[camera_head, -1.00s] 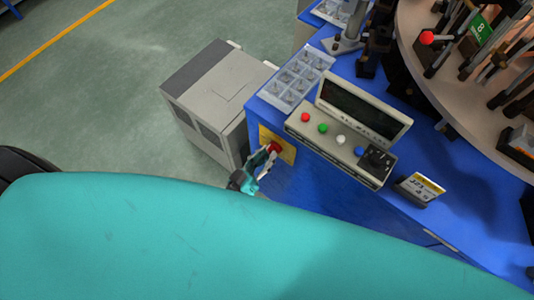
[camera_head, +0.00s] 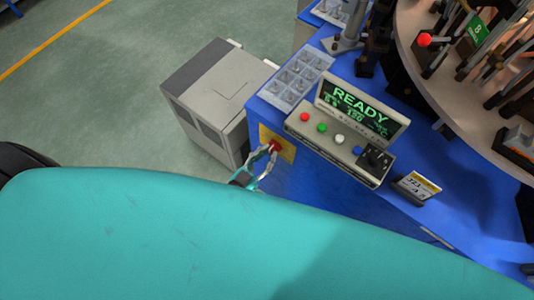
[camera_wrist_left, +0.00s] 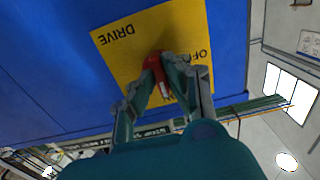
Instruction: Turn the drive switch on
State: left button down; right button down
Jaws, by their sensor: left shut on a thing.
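The drive switch is a red knob (camera_head: 276,145) on a yellow plate (camera_head: 290,155) on the front face of the blue machine, near its left corner. In the left wrist view the red knob (camera_wrist_left: 153,62) sits on the yellow plate (camera_wrist_left: 118,60), which reads DRIVE and a partly covered OFF. My left gripper (camera_head: 270,152) is shut on the knob, its two fingertips on either side of it in the left wrist view (camera_wrist_left: 160,72). The fingers hide part of the knob and the lettering. My right gripper is in neither view.
A control panel (camera_head: 340,150) with coloured buttons and a lit screen (camera_head: 357,107) reading READY stands above the switch. A grey cabinet (camera_head: 212,95) is left of the machine. A clear compartment tray (camera_head: 296,77) and a round turntable (camera_head: 425,80) are on top.

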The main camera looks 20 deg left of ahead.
pick_arm(q)
jog(key=c, duration=1.4)
grip_release()
jog(key=shift+o, duration=0.2)
jog(key=v, duration=1.2)
jog(key=s+a+f+g+y, duration=0.2)
jog(key=f+g, duration=0.2)
jog(key=f, duration=0.5)
jog(key=s+a+f+g+y, duration=0.1)
jog(key=s+a+f+g, duration=0.15)
jog(key=f, duration=0.75)
jog(key=s+a+f+n+g+y, duration=0.1)
jog(key=s+a+f+g+y, duration=0.2)
jog(key=s+f+g, duration=0.6)
jog(key=s+f, duration=0.3)
jog(key=s, duration=0.3)
jog(key=shift+s+a+f+n, duration=0.25)
jog(key=shift+s+f+n, duration=0.05)
jog(key=shift+f+n, duration=0.1)
